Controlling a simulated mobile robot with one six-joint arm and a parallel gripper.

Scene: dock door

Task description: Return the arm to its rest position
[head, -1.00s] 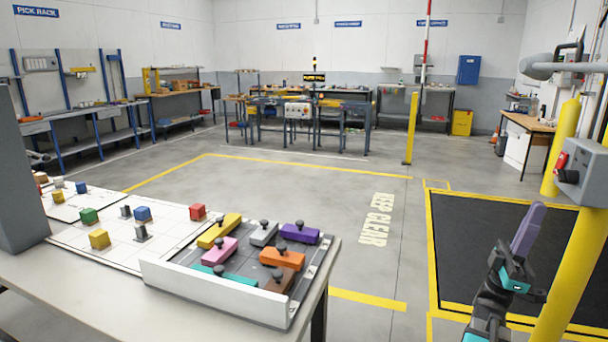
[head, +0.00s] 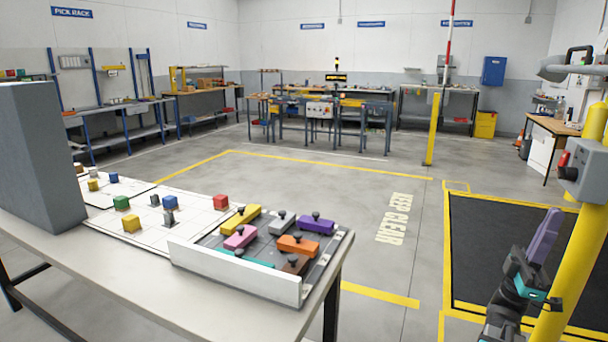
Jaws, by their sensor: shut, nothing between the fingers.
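My gripper (head: 551,214) is at the lower right of the head view, raised over the floor near the yellow post. Its purple-grey fingers point up and are closed together, with nothing seen between them. My dark arm with teal parts runs down out of the bottom of the picture, so its lower links are hidden. The gripper is well to the right of the workbench (head: 130,270) and apart from it.
A white-walled tray (head: 235,273) holding several coloured knobbed blocks sits on the workbench. Loose cubes lie on white boards behind it. A yellow post (head: 575,260) stands close to my gripper. The floor marked KEEP CLEAR (head: 391,217) is open.

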